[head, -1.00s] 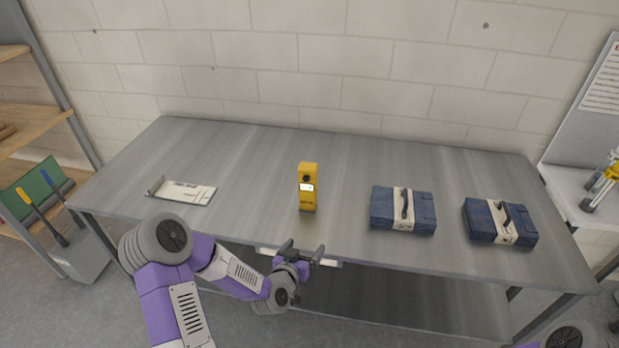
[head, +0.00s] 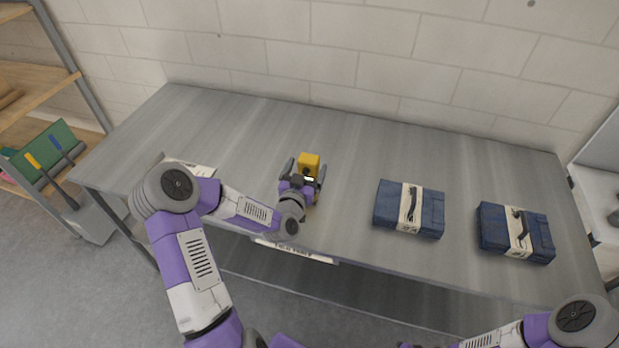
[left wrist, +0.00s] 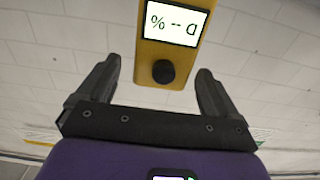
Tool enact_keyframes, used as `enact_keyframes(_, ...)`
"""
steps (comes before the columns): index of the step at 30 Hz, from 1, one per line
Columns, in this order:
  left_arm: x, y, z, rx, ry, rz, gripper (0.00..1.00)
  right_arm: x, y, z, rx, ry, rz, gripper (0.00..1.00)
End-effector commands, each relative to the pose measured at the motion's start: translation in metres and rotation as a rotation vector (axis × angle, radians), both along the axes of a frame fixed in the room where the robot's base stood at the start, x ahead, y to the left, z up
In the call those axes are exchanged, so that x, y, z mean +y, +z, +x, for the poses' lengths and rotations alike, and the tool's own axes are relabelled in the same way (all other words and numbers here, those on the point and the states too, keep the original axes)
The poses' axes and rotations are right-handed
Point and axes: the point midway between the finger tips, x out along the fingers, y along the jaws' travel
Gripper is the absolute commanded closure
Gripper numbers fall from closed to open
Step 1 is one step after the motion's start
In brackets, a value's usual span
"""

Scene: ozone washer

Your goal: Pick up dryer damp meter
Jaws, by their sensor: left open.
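The yellow damp meter (head: 309,161) stands upright on the grey metal table (head: 240,120). In the left wrist view, the meter (left wrist: 170,57) shows its lit screen and a round black knob. My left gripper (head: 305,171) is at the meter in the head view, with one finger on each side. In the wrist view, the fingers (left wrist: 157,80) are apart, with gaps between them and the meter. The meter's lower part is hidden behind my gripper in the head view. My right arm shows at the bottom right, but its gripper fingers cannot be made out.
Two dark blue cases with pale bands lie on the table's right side, a nearer-middle case (head: 427,223) and a far-right case (head: 535,237). A white card (head: 190,168) is partly hidden behind my left arm. A shelf (head: 35,75) stands at the left.

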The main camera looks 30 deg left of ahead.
Motion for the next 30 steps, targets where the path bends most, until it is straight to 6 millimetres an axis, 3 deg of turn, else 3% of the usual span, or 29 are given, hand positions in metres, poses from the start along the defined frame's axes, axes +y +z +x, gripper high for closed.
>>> enact_keyframes(9,0.011,-0.004,0.039,-0.001,0.000,-0.001,0.06,0.000,0.005,0.000,-0.001,0.000,0.000,0.57)
enact_keyframes(19,0.013,-0.005,0.045,0.000,-0.001,0.000,0.06,0.000,0.005,0.001,-0.001,0.000,0.000,0.57)
enact_keyframes(30,0.013,-0.005,0.044,0.000,0.000,0.000,0.63,0.000,0.005,0.001,-0.001,0.000,0.000,0.57)
